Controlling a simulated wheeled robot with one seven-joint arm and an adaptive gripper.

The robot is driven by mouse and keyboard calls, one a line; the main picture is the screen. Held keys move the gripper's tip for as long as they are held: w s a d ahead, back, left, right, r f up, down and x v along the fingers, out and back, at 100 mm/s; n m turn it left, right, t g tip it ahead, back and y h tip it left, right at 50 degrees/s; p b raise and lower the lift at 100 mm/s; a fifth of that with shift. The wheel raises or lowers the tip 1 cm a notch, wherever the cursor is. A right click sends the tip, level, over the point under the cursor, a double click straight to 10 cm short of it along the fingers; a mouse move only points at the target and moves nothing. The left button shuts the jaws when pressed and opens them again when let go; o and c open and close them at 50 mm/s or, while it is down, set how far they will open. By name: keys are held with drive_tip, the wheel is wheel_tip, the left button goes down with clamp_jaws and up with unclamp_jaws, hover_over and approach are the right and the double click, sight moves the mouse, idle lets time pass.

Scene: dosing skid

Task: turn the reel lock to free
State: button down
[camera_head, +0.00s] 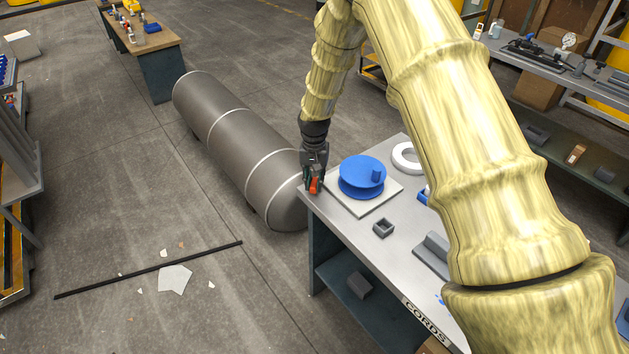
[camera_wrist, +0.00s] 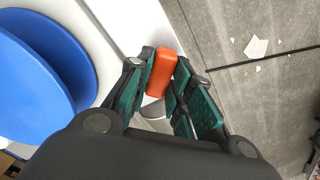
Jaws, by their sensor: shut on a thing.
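The reel is a blue spool (camera_head: 362,174) on a pale square base plate (camera_head: 381,199) near the corner of the grey bench. The reel lock (camera_head: 314,186) is a small orange piece beside the reel, at the left side of the base. My gripper (camera_head: 314,180) points down over it, with its fingers closed on it. In the wrist view, the orange lock (camera_wrist: 162,70) sits between the green-padded fingers of my gripper (camera_wrist: 163,92). The blue reel (camera_wrist: 45,65) fills the left of that view, apart from the fingers. The lock's lower part is partly hidden.
A white ring (camera_head: 408,157) lies behind the reel, and a small grey open box (camera_head: 383,228) stands in front. My arm hides part of the bench (camera_head: 345,223). A large grey tank (camera_head: 240,143) lies on the floor to the left, close to the bench.

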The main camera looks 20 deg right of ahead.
sight(315, 182)
drive_tip(key=n, duration=0.4)
drive_tip(key=shift+n, duration=0.3)
drive_tip(key=n, duration=0.4)
drive_tip(key=shift+n, duration=0.3)
drive_tip(key=shift+r, duration=0.1)
drive_tip(key=c, duration=1.3)
unclamp_jaws()
wheel_tip(315, 182, up, 12)
drive_tip(key=shift+f, duration=0.1)
drive_tip(key=shift+d, duration=0.15)
